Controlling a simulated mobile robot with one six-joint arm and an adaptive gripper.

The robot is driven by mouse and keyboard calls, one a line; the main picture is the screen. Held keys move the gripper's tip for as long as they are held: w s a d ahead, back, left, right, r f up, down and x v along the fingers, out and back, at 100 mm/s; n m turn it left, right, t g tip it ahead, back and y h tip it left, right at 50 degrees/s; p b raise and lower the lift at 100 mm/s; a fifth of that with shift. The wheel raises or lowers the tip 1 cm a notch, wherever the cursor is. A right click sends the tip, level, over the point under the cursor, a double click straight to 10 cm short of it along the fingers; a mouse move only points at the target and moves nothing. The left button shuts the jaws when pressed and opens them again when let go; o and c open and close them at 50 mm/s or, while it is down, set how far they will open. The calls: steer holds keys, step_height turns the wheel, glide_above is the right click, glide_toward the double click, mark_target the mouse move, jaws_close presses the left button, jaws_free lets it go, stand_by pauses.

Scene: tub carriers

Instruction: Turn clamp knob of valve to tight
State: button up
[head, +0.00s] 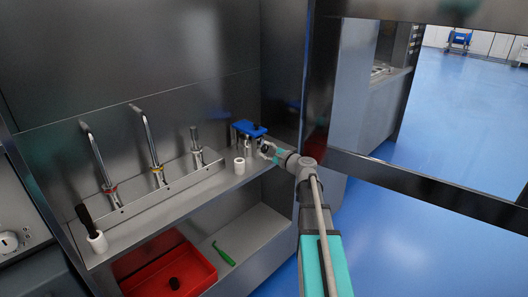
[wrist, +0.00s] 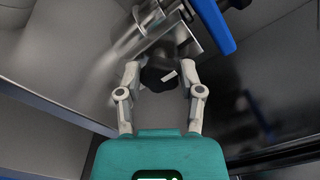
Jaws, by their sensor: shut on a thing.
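The valve (head: 247,141) is a metal body with a blue top part (head: 250,128), at the right end of the upper shelf in the head view. In the wrist view its metal cylinders and the blue part (wrist: 214,24) show at the top. My gripper (head: 267,150) reaches the valve from the right; in the wrist view my gripper (wrist: 160,72) is shut on the knob, a finger on each side. The knob's tight marking cannot be made out.
A white cylinder (head: 239,166) stands just left of the valve. Several metal taps (head: 154,150) line the shelf, with a black-handled thing in a white holder (head: 97,242) at far left. Below are a red tub (head: 200,262) and a green tool (head: 224,253). A dark panel stands right of the valve.

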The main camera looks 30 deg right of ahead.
steer(key=shift+s+a+f, duration=0.1)
steer(key=shift+s+a, duration=0.05)
steer(key=o, duration=1.1)
steer(key=shift+o, duration=0.2)
steer(key=v, duration=1.2)
